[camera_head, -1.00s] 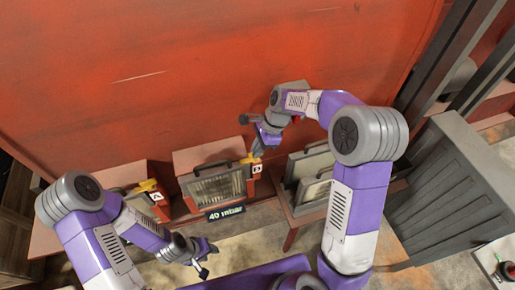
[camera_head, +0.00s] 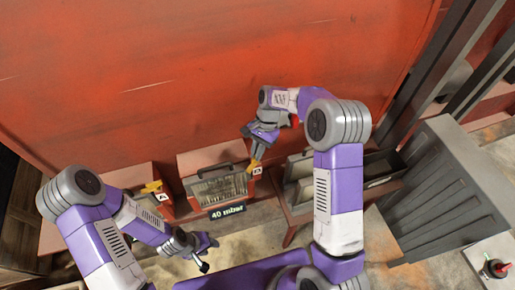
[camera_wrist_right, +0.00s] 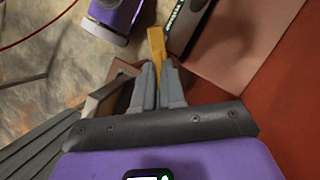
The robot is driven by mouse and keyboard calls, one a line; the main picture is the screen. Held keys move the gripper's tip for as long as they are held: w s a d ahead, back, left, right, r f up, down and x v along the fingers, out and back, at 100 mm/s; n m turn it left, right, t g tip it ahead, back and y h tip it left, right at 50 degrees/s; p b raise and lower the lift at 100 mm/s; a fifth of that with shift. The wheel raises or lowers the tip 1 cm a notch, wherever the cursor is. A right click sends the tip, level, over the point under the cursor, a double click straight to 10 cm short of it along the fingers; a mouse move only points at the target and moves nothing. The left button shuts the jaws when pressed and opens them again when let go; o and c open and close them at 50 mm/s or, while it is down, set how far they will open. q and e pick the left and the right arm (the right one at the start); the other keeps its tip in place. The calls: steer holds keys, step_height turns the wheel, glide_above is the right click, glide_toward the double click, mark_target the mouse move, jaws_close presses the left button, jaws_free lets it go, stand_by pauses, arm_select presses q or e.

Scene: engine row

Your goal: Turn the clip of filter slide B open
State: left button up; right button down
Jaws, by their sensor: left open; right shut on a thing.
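Filter slide B (camera_head: 222,186) is a framed grey mesh unit in a red housing, centre of the head view, with a dark handle on top. Its yellow clip (camera_head: 254,162) is at its right side, just above the B label (camera_head: 257,169). My right gripper (camera_head: 257,150) is shut on the clip. The wrist view shows the yellow clip (camera_wrist_right: 157,42) sticking out beyond the two closed grey fingers (camera_wrist_right: 157,84); its gripped part is hidden between them. My left gripper (camera_head: 204,250) is open and empty, in front of and below the slide.
A similar unit with a yellow clip (camera_head: 152,187) and an A label (camera_head: 163,197) stands to the left. A "40 mbar" display (camera_head: 227,211) is below slide B. Grey trays (camera_head: 300,190) stand at the right. A large red wall (camera_head: 200,80) rises behind.

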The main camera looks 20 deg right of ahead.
steer(key=n, duration=0.2)
steer(key=n+g+h+p, duration=0.1)
steer(key=n, duration=0.1)
steer(key=shift+w+a+r+n+h, duration=0.1)
steer(key=shift+a+n+h, duration=0.05)
steer(key=shift+n+h, duration=0.2)
steer(key=n+h, duration=0.1)
steer(key=n, duration=0.1)
steer(key=n+h+p, duration=0.1)
steer(key=n, duration=0.2)
steer(key=shift+a+n, duration=0.1)
steer(key=shift+n, duration=0.25)
steer(key=c, duration=1.2)
jaws_free()
step_height(320, 180, up, 10)
